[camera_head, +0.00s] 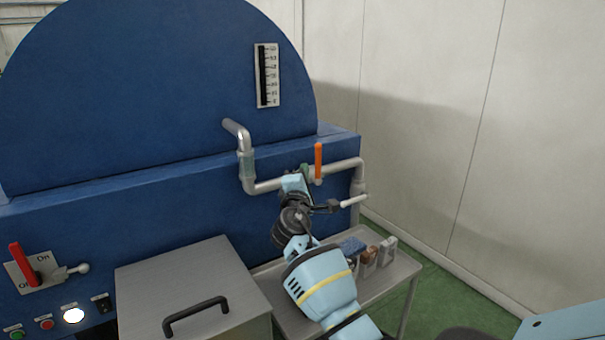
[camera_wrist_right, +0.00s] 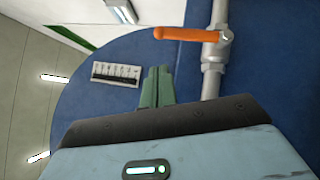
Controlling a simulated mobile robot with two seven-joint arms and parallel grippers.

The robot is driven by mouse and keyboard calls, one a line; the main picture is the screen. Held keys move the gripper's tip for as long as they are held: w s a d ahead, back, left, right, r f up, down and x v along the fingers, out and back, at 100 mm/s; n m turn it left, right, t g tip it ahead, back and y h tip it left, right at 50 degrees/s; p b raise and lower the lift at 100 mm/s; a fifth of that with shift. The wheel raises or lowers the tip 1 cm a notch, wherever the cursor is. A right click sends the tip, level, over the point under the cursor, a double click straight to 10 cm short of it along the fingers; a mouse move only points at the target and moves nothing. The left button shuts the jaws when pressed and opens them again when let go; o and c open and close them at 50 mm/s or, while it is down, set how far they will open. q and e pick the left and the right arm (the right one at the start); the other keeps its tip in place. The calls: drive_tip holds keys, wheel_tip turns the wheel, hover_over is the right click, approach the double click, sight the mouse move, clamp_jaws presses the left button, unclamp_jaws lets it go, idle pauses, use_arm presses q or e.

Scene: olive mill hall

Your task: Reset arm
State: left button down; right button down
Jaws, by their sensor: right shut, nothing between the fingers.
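My right arm reaches up from the bottom of the head view. Its right gripper (camera_head: 304,170) is beside the grey pipe (camera_head: 265,186), just left of the orange valve handle (camera_head: 319,160), which stands upright. In the right wrist view the green fingers of the gripper (camera_wrist_right: 157,86) lie together with nothing between them. The orange handle (camera_wrist_right: 185,33) and the pipe (camera_wrist_right: 211,80) are to their right there, with a visible gap. My left gripper is in neither view.
A blue machine (camera_head: 110,110) with a level scale (camera_head: 267,75) fills the left. A red switch lever (camera_head: 24,264) and buttons are on its front. A metal lidded box (camera_head: 190,275) and a side table (camera_head: 400,268) with small items stand below. A pale wall closes the right.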

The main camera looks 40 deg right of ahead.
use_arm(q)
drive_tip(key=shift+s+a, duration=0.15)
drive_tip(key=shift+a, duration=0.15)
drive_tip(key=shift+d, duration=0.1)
